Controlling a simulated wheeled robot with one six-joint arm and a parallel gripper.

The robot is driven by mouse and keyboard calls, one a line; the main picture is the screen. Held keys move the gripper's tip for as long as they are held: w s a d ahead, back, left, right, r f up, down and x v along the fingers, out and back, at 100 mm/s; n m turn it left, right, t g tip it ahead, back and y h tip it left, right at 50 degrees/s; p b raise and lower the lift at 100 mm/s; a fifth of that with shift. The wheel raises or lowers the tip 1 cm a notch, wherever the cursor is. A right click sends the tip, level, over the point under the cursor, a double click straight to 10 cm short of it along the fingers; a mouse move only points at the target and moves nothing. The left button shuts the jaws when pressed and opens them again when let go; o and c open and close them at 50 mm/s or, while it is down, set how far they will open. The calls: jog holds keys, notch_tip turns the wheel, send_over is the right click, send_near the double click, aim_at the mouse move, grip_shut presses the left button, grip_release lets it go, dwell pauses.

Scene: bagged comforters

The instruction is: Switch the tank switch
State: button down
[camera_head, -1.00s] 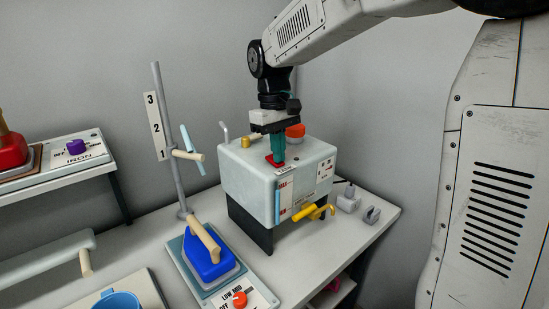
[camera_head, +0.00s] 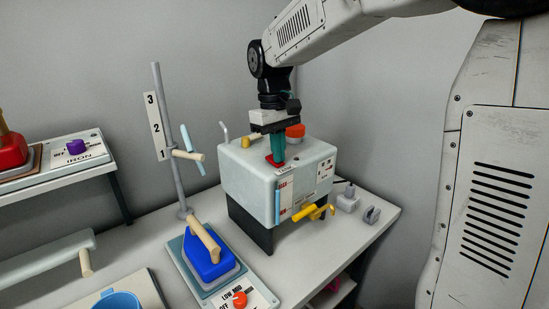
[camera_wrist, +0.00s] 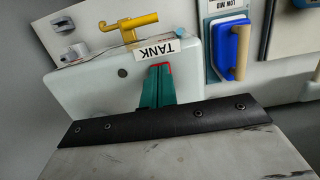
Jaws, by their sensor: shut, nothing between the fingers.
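The tank (camera_head: 250,170) is a pale box on dark legs on the table, with a TANK label that shows in the wrist view (camera_wrist: 157,49). The red tank switch (camera_head: 273,161) is on the tank's top near the front edge. It is mostly hidden by my gripper; a red edge of it shows in the wrist view (camera_wrist: 163,66). My gripper (camera_head: 278,160) points down with its green fingers shut, and the tips are at the switch. In the wrist view, the shut fingers (camera_wrist: 160,75) overlap the red piece. I cannot tell which way the switch is tipped.
A red-orange knob (camera_head: 296,131) and a bent pipe stand on the tank top. A yellow tap (camera_head: 312,212) juts from its front. A grey pole (camera_head: 167,130) and a blue iron (camera_head: 207,252) stand to the left. Small grey blocks (camera_head: 349,199) lie at the right.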

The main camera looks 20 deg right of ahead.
jog(key=shift+s+f, duration=0.15)
jog(key=shift+f, duration=0.2)
jog(key=shift+w+a+r, duration=0.1)
jog(key=shift+w+r, duration=0.1)
jog(key=shift+r, duration=0.35)
jog(key=shift+w+r, duration=0.15)
jog(key=shift+r, duration=0.9)
jog(key=shift+w+r, duration=0.1)
jog(key=shift+r, duration=0.9)
notch_tip(320, 180, up, 8)
jog(key=w, duration=0.1)
jog(key=s+d+f+m+t, duration=0.1)
jog(key=s+f, duration=0.3)
jog(key=s, duration=0.5)
jog(key=s+f+m+t, duration=0.1)
jog(key=s+f, duration=0.4)
jog(key=s, duration=0.5)
jog(key=s+d+f+m+t, duration=0.1)
jog(key=s+f, duration=0.3)
jog(key=s, duration=0.6)
jog(key=shift+s+d+f+m+y, duration=0.2)
jog(key=shift+d+f+m+y, duration=0.1)
jog(key=shift+d+f, duration=0.1)
